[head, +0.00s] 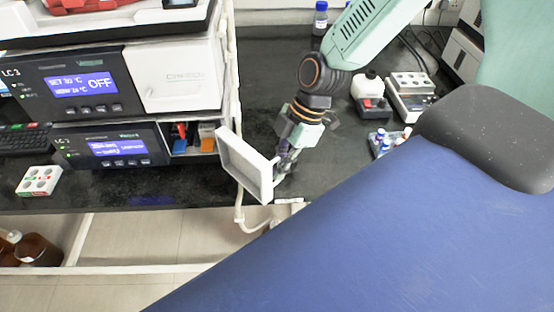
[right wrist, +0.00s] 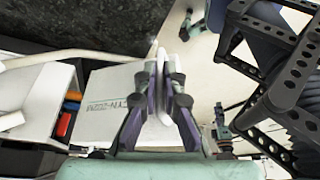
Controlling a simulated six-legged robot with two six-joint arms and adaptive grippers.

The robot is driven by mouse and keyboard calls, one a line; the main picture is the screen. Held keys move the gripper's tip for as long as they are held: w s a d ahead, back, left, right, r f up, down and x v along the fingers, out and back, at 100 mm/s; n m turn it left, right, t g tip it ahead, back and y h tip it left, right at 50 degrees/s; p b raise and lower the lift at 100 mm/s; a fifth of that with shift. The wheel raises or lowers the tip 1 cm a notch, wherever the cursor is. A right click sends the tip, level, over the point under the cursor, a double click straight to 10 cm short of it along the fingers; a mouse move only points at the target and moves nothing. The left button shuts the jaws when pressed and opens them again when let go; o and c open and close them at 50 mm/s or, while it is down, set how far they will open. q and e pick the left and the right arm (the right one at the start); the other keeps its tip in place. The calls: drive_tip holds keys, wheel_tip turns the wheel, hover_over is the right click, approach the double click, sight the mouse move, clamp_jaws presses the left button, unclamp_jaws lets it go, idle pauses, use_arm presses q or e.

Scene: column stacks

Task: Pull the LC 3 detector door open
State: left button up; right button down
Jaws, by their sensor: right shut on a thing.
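The white LC 3 detector door (head: 244,166) stands swung out from the lower module (head: 110,148) of the LC 3 stack. The door also shows in the right wrist view (right wrist: 115,100), with lettering on its face. The compartment behind it is uncovered, with blue and orange parts (head: 206,137) inside. My right gripper (head: 284,164) is at the door's outer edge. In the right wrist view its two fingers (right wrist: 164,82) are shut on the door's edge or handle; I cannot tell which. My left gripper is not in view.
A white tube (head: 239,205) hangs by the stack near the bench's front edge. Small bottles (head: 384,140) and white-topped devices (head: 410,92) stand on the dark bench to the right. A white block with round wells (head: 40,180) lies at left.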

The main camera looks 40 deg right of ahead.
drive_tip(key=c, duration=1.5)
unclamp_jaws()
drive_tip(key=shift+w+d, duration=0.1)
drive_tip(key=shift+o, duration=0.2)
drive_tip(key=v, duration=1.2)
drive_tip(key=shift+s, duration=0.25)
